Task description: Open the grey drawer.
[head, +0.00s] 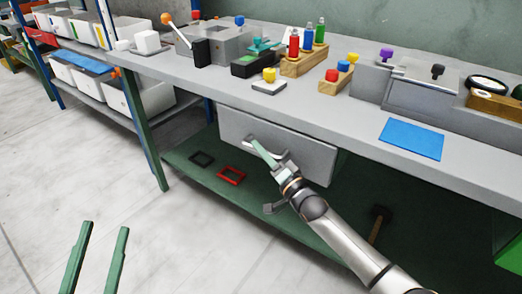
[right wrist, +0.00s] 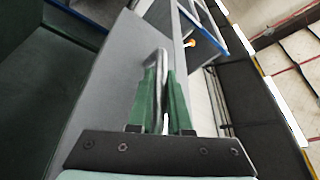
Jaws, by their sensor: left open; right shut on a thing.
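The grey drawer (head: 305,152) hangs under the worktop. Its pale metal handle (head: 284,155) is on the front face. My right gripper (head: 262,149) reaches the drawer front from the lower right and is shut on the handle. In the right wrist view the handle (right wrist: 162,62) stands between the two green fingers (right wrist: 163,90), with the grey drawer front (right wrist: 110,80) beside them. I cannot tell how far the drawer is out. My left gripper (head: 105,228) is open and empty over the floor at the lower left, away from the bench.
The grey worktop (head: 350,128) carries several bottles, knobbed blocks and a blue mat (head: 411,139). Below is a green shelf (head: 205,180) with a red frame (head: 231,175), a black frame (head: 202,158) and a hammer-like tool (head: 379,222). The floor at left is clear.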

